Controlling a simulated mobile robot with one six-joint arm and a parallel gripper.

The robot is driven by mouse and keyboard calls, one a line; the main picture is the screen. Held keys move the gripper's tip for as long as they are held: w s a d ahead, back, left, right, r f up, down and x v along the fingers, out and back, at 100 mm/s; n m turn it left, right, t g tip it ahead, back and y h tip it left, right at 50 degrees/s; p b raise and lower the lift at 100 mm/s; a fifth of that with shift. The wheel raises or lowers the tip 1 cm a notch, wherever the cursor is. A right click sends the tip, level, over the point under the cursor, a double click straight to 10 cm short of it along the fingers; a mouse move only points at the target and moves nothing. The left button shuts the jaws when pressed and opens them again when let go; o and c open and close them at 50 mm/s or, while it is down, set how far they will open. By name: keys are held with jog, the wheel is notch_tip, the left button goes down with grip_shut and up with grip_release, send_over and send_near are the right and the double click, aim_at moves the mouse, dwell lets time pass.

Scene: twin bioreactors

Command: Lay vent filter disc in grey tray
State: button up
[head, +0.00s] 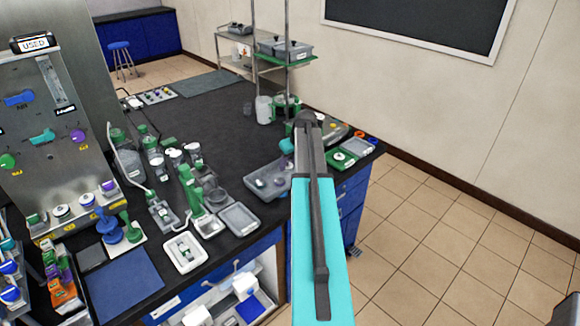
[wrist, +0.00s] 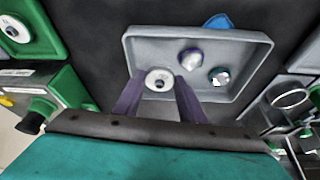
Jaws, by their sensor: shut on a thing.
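My gripper (wrist: 160,97) is shut on a white disc (wrist: 158,76) with a dark centre, likely the vent filter disc. Its two purple-grey fingers stand on either side of the disc. The grey tray (wrist: 228,52) is shallow and lies under and beyond the fingers; the disc overlaps its lower left part in the wrist view. I cannot tell whether the disc touches the tray floor. Two small round pieces (wrist: 191,58) (wrist: 219,75) are in the tray. In the head view the grey tray (head: 258,183) is at the bench's right edge, and my arm hides the disc.
A green tray (wrist: 45,40) with a white round piece is left in the wrist view. Racks and clear vessels (wrist: 290,98) stand at right. In the head view another grey tray (head: 240,217) and a white tray (head: 185,252) lie nearby. The bench's back middle (head: 225,120) is clear.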

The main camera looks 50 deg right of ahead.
aim_at(291, 166)
jog(key=shift+w+d+f, duration=0.1)
jog(key=shift+w+d, duration=0.25)
jog(key=shift+d, duration=0.1)
jog(key=shift+f+p, duration=1)
jog(key=shift+f, duration=0.75)
jog(key=shift+f, duration=0.1)
jog(key=o, duration=0.8)
jog(key=shift+c, duration=0.2)
